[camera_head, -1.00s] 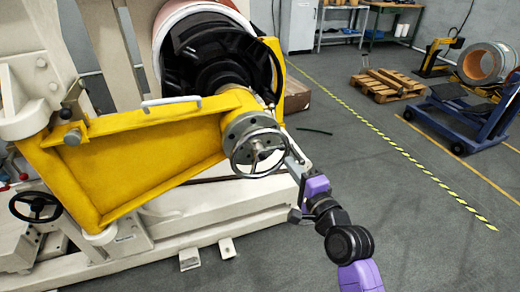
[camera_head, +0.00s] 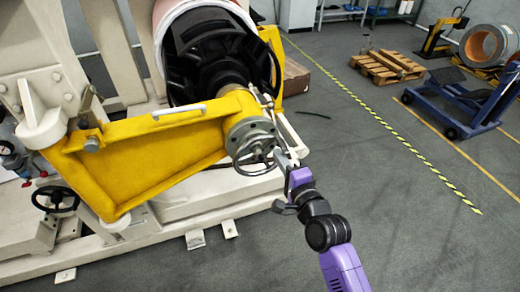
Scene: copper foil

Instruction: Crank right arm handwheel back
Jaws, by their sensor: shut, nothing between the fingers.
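The handwheel (camera_head: 254,154) is a grey spoked ring on a round flange at the right end of the yellow arm (camera_head: 150,156). My gripper (camera_head: 282,158) is at the right side of the wheel's rim, at the end of my purple and black arm. Its fingers are small in view and look closed. I cannot tell whether they touch the rim or the wheel's crank handle. Behind the flange, a dark round hub sits in the bore of the large coil (camera_head: 185,18).
A smaller black handwheel (camera_head: 56,200) is on the cream machine base at the lower left. A wooden pallet (camera_head: 386,66) and a blue lift cart (camera_head: 465,100) stand at the upper right. The grey floor right of my arm is clear, crossed by a yellow-black stripe.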

